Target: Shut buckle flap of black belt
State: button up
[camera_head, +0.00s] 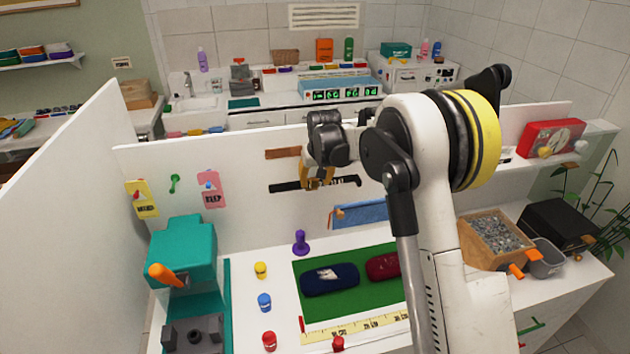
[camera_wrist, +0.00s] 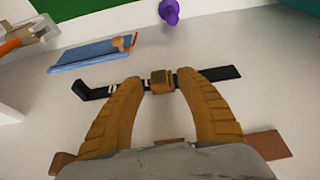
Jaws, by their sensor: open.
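The black belt (camera_head: 347,182) is fixed across the white panel; its left part runs behind my gripper (camera_head: 317,183). In the wrist view the belt (camera_wrist: 222,73) spans the panel, with one end bent outward at the left. Its brown, box-like buckle (camera_wrist: 162,81) sits between my two tan fingertips. My gripper is open, one finger on each side of the buckle. Whether a finger touches the buckle or the belt, I cannot tell. The flap's exact angle is too small to read. In the head view my gripper hides the buckle.
A brown strap (camera_head: 283,153) is on the panel above the belt, partly hidden. A blue pouch (camera_head: 360,215) hangs below right. A purple knob-like object (camera_head: 300,242) stands on the table below. A green mat (camera_head: 312,308) holds two cases.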

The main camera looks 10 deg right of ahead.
grip_shut()
jog(key=shift+s, duration=0.1)
jog(key=f+t+b, duration=0.2)
jog(key=t+b, duration=0.3)
jog(key=b, duration=0.3)
jog(key=f+t+b, duration=0.2)
jog(key=t+b, duration=0.3)
jog(key=b, duration=0.3)
jog(key=w+f+t+b, duration=0.1)
jog(key=t+b, duration=0.4)
jog(key=b, duration=0.3)
jog(key=shift+f, duration=0.4)
jog(key=shift+r, duration=0.1)
